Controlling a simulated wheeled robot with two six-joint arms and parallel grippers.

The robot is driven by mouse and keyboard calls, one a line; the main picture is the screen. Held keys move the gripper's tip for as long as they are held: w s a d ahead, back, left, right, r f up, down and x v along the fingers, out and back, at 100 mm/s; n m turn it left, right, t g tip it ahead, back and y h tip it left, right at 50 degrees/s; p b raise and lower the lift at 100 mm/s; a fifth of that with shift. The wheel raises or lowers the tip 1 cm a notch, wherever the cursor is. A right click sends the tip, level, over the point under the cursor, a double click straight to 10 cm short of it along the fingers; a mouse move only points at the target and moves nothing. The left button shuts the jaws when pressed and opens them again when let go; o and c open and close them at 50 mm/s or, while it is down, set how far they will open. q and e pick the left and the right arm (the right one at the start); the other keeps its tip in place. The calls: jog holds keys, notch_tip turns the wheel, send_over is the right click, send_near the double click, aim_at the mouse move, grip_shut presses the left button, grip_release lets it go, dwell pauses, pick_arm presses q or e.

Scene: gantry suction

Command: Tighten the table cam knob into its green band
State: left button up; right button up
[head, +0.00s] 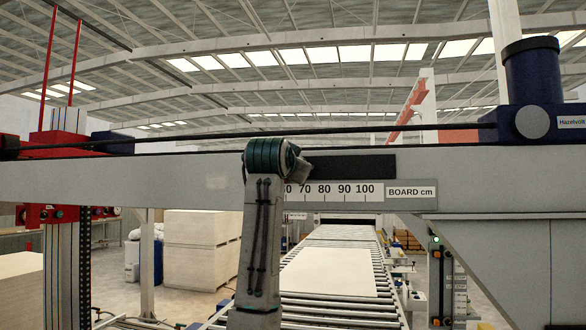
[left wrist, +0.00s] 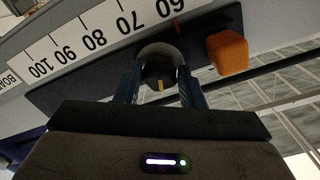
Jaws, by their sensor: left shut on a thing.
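In the left wrist view my left gripper (left wrist: 160,84) has its two blue-grey fingers on either side of a dark round knob (left wrist: 158,72) with a yellow mark, shut on it. A pale grey rim shows around the top of the knob. The knob sits at a dark plate on the beam, beside the number scale. I see no green band; the fingers and gripper body may hide it. In the head view my arm rises in front of the beam, and the gripper and knob cannot be made out. My right gripper is not in view.
An orange block (left wrist: 228,53) stands on the dark plate close to the fingers. A white centimetre scale (head: 335,190) runs along the grey beam (head: 120,182). A roller conveyor with a pale board (head: 335,272) lies beyond. A blue motor (head: 533,70) sits on the beam's right end.

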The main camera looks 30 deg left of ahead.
pick_arm(q)
jog(key=o, duration=1)
jog(key=b+v, duration=0.6)
jog(key=v, duration=0.5)
